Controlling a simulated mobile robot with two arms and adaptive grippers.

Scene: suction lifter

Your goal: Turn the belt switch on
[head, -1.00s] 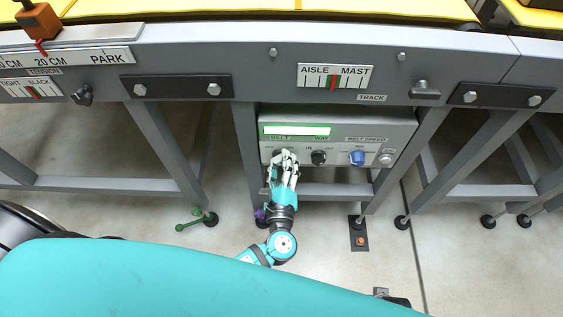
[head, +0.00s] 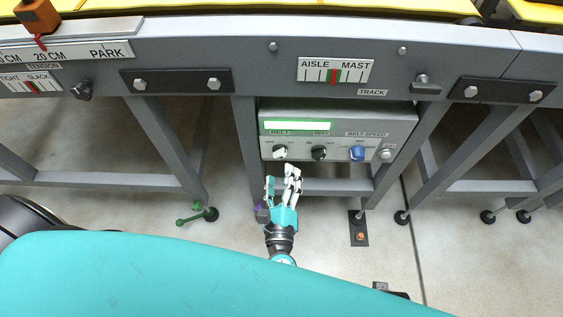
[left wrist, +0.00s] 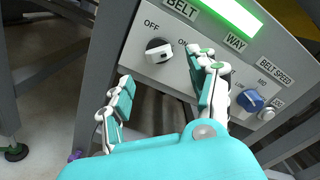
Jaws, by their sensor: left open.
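The belt switch (head: 280,153) is a black and white knob at the left of the grey control panel (head: 388,128), under the BELT label. My left gripper (head: 281,180) is open and empty, just below and in front of the panel, apart from the switch. Its fingers also show in the left wrist view (left wrist: 164,84), one partly covering the ON label area. My right gripper is out of view.
Beside the switch are the black WAY knob (head: 319,153), the blue belt speed knob (head: 357,153) and a round button (head: 386,155). A green display (head: 297,127) is lit above them. Grey frame legs (head: 245,150) flank the panel.

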